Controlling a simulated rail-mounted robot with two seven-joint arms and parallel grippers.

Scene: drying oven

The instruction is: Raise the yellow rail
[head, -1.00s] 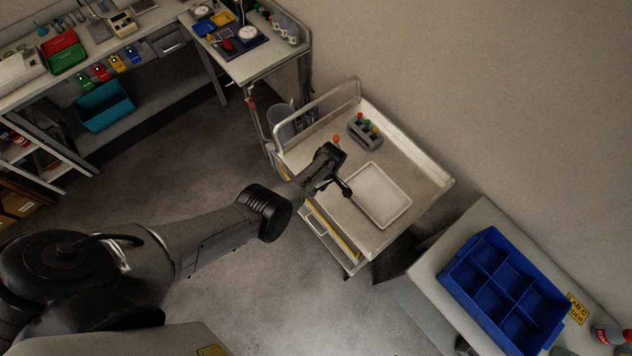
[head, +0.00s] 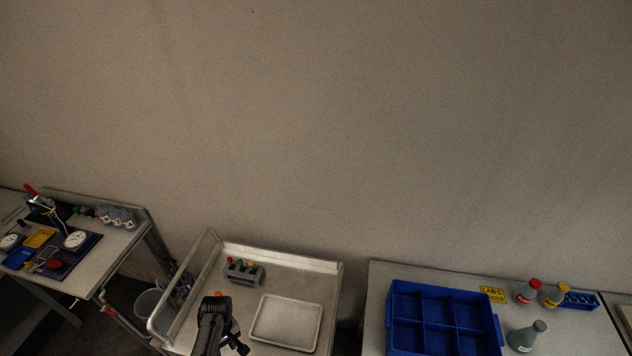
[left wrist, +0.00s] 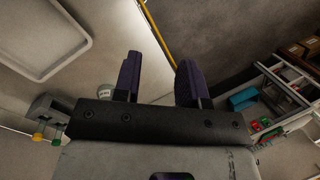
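The yellow rail (left wrist: 158,34) shows in the left wrist view as a thin slanted bar. It runs along the edge of a pale surface, from the top of the picture down to behind the tip of one finger. I do not make out the rail in the head view now. My left gripper (left wrist: 157,76) is open, with a clear gap between its two dark fingers and nothing held. The rail lies beyond the fingertips; I cannot tell how far. In the head view my left gripper (head: 236,342) is over the cart's left part. My right gripper is in neither view.
The cart (head: 330,285) has a raised rim, a handle bar (head: 180,285) on its left, a white tray (head: 286,322) and a grey block with coloured knobs (head: 244,272). A blue divided crate (head: 445,318) stands on a bench right of it. A bench (head: 110,250) with instruments stands left.

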